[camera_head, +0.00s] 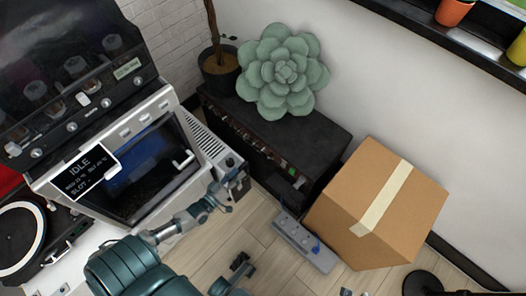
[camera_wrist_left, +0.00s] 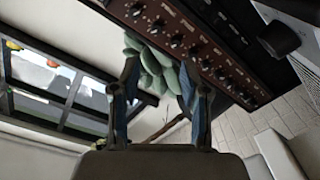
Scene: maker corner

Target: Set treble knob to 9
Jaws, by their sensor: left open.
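A black amplifier (camera_head: 304,136) stands on the floor by the wall, with a row of small controls along its shaded front. In the left wrist view its brown panel (camera_wrist_left: 200,45) carries a row of dark knobs with pale markings. I cannot read the labels, so I cannot tell which knob is treble or where it points. My left gripper (camera_head: 232,188) is in front of the amplifier, beside the silver machine. In the left wrist view its two fingers (camera_wrist_left: 160,95) are apart with nothing between them. A dark jaw-like part shows low in the head view; I cannot tell whether it is my right gripper.
A green succulent (camera_head: 283,72) sits on the amplifier. A silver machine (camera_head: 125,135) with an "IDLE" display stands left of my gripper. A grey power strip (camera_head: 304,243) and cardboard box (camera_head: 381,200) stand right. Some wooden floor (camera_head: 205,262) is clear.

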